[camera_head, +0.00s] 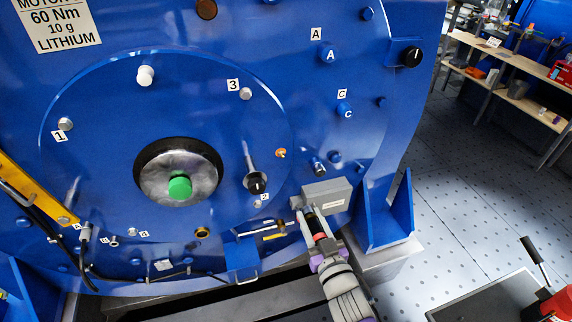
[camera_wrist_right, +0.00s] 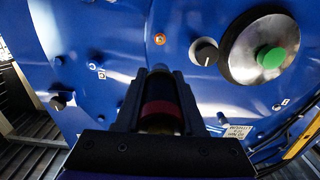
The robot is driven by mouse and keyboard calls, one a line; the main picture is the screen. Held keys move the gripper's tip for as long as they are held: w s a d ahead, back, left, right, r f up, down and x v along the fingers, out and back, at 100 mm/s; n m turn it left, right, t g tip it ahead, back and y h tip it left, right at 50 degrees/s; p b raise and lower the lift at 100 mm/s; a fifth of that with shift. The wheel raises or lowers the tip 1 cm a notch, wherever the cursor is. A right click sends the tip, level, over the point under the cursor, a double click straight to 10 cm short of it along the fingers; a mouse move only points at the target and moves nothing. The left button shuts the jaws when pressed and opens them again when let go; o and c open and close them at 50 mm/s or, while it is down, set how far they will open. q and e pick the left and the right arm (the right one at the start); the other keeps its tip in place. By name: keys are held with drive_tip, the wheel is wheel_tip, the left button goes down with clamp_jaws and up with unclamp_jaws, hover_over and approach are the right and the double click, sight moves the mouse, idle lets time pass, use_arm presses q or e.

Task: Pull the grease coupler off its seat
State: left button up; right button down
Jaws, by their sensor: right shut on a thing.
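My right gripper (camera_head: 312,226) reaches in from the bottom, low on the blue motor face (camera_head: 240,50), beside a grey box with a white label. It is shut on a dark cylinder with a red band, which I take to be the grease coupler (camera_head: 320,237). In the right wrist view the coupler (camera_wrist_right: 160,108) lies between the two dark fingers (camera_wrist_right: 160,100). My left gripper is not in view.
The grey box (camera_head: 318,189) and a blue bracket (camera_head: 386,215) stand close to the right gripper. A blue holder (camera_head: 241,258) is to its left. A black knob (camera_head: 256,183) and a green button (camera_head: 180,188) stick out. Free floor (camera_head: 470,200) lies right.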

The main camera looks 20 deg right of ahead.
drive_tip(key=shift+s+d+p, duration=0.1)
drive_tip(key=shift+s+p, duration=0.25)
drive_tip(key=shift+s, duration=2.75)
